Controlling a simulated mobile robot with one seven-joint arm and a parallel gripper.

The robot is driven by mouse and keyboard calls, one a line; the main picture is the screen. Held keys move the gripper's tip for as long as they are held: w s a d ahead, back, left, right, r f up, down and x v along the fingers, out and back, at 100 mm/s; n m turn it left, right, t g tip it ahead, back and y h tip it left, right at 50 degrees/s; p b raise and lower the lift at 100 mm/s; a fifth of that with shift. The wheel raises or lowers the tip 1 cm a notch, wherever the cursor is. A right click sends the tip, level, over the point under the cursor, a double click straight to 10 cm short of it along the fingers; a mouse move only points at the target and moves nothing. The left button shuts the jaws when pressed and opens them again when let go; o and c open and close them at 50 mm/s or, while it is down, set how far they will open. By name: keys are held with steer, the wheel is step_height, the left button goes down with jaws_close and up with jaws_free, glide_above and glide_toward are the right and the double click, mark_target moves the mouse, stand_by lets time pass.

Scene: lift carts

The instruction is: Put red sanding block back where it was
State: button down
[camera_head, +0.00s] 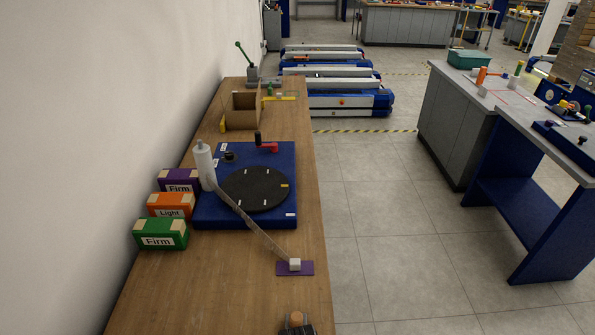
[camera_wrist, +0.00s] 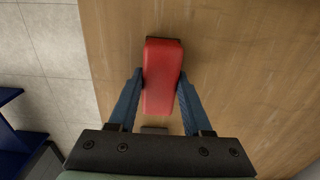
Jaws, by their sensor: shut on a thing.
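The red sanding block (camera_wrist: 161,85) lies lengthwise between the two blue fingers of my gripper (camera_wrist: 160,74) in the wrist view. The fingers are shut on its long sides. A dark edge shows at the block's far end, and a small dark piece shows near its close end. The wooden bench top is below it; I cannot tell whether the block touches the wood. I cannot make out my gripper or the red block in the head view.
A blue board (camera_head: 285,219) with a black disc and white bottle (camera_head: 203,162) sits mid-bench. Purple (camera_head: 180,178), orange (camera_head: 170,207) and green (camera_head: 160,235) boxes line the wall side. Bare wood lies at front left.

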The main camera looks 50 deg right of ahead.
steer(key=shift+c, duration=1.7)
jaws_free()
steer(key=shift+f, duration=0.1)
step_height(320, 180, up, 12)
steer(key=shift+r, duration=0.2)
